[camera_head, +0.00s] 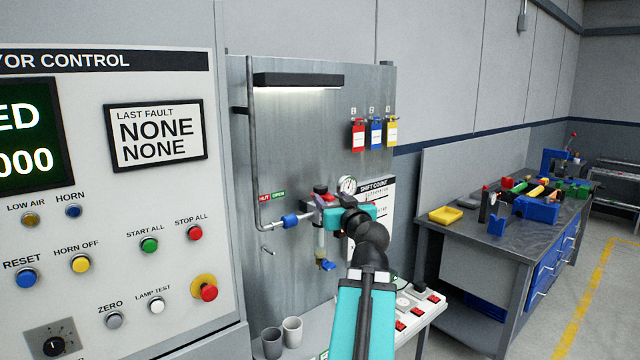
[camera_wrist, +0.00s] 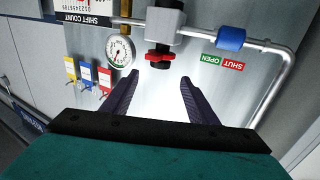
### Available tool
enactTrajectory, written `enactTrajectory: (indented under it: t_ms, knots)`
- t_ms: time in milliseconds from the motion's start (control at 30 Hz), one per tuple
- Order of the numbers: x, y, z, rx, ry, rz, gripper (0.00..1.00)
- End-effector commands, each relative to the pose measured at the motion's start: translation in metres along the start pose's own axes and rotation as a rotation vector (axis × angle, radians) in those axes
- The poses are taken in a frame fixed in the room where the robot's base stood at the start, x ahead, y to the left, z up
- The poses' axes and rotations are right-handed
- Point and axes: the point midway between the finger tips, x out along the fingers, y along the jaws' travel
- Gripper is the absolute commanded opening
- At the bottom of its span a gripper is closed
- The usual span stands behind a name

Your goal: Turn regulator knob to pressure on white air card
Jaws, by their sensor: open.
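The regulator (camera_head: 318,213) is on the pipe of the grey metal panel, with a red-and-black knob (camera_head: 322,190) on top. In the wrist view the knob (camera_wrist: 158,60) is just beyond and between my fingertips, apart from them. My gripper (camera_wrist: 158,78) is open and empty. In the head view my wrist partly hides the regulator's right side. A round white gauge (camera_head: 348,185) is beside the knob; its needle is too small to read. A white sheet headed SHIFT COUNT (camera_head: 377,188) hangs to the right, partly hidden by my arm. I cannot make out an air card.
Red, blue and yellow tags (camera_head: 376,134) hang above. Two cups (camera_head: 292,331) stand on the ledge below. A control cabinet (camera_head: 225,120) stands at left, a workbench (camera_head: 480,238) at right.

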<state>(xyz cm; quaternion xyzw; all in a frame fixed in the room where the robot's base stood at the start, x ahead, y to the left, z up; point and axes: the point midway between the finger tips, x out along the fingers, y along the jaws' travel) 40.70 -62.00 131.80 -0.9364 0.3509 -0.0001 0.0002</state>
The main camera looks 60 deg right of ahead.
Motion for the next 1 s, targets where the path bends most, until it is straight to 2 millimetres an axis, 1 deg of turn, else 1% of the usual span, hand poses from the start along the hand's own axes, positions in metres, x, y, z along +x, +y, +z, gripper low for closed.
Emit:
enactTrajectory:
  t_ms: [200, 700, 900, 1000]
  knots:
    - [0.027, 0.0, -0.002, 0.001, -0.001, -0.001, 0.53]
    - [0.083, 0.0, -0.002, 0.0, -0.001, -0.002, 0.53]
    - [0.102, -0.001, -0.002, 0.0, 0.0, -0.002, 0.53]
    - [0.107, -0.001, -0.001, -0.001, 0.0, -0.002, 0.53]
